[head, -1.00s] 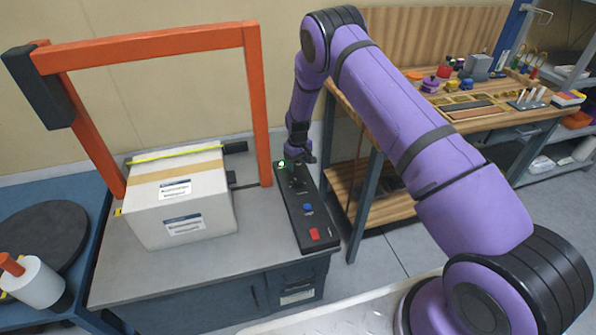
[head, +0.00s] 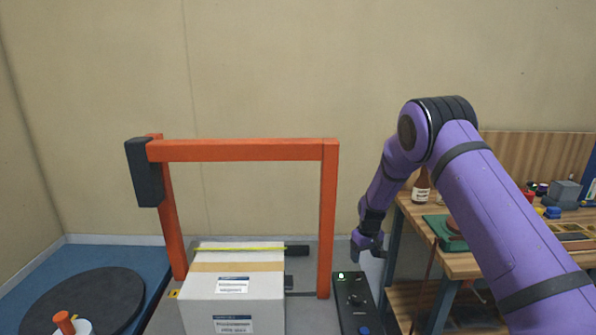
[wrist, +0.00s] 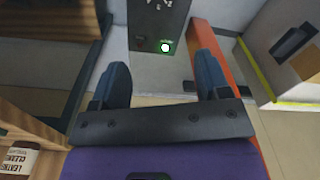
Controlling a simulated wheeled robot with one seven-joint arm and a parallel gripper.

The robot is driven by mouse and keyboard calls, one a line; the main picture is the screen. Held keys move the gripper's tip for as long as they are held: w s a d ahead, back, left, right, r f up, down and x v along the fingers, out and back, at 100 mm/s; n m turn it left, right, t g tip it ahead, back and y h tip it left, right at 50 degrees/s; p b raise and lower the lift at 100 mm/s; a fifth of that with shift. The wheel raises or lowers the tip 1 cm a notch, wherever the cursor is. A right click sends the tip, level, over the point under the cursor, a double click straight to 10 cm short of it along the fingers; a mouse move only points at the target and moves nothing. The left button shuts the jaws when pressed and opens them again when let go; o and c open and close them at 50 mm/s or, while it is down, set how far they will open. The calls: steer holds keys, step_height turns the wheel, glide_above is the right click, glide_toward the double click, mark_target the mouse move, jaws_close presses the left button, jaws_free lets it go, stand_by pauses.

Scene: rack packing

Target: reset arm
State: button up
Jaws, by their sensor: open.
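My purple arm reaches in from the right in the head view. My gripper (head: 368,250) points down, just above the far end of the black control panel (head: 354,306), which has a lit green button (head: 341,275). In the wrist view my gripper (wrist: 163,82) shows two dark blue fingers set apart with nothing between them. Beyond the fingertips the panel (wrist: 158,22) and its glowing green light (wrist: 165,47) show. My gripper appears clear of the panel.
A white box (head: 235,298) with labels sits under an orange frame (head: 245,150) left of the panel. A wooden workbench (head: 462,264) with a bottle (head: 421,186) stands to the right. A dark round turntable (head: 80,300) is at left.

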steer(key=s+d+r+m+t, duration=0.1)
steer(key=s+r, duration=0.2)
steer(key=r, duration=0.8)
steer(key=s+d+r, duration=0.1)
steer(key=s+r, duration=0.3)
steer(key=r, duration=0.6)
steer(key=s+d+r+m+t, duration=0.1)
steer(key=s+d+r, duration=0.1)
steer(key=s+r, duration=1.15)
steer(key=s+d+r+m+t, duration=0.1)
steer(key=s+r, duration=0.2)
steer(key=s, duration=1.1)
steer(key=s+d+r+m+t, duration=0.1)
steer(key=s+r, duration=0.3)
steer(key=s, duration=1)
steer(key=shift+d+r+t, duration=0.25)
steer(key=shift+t, duration=0.05)
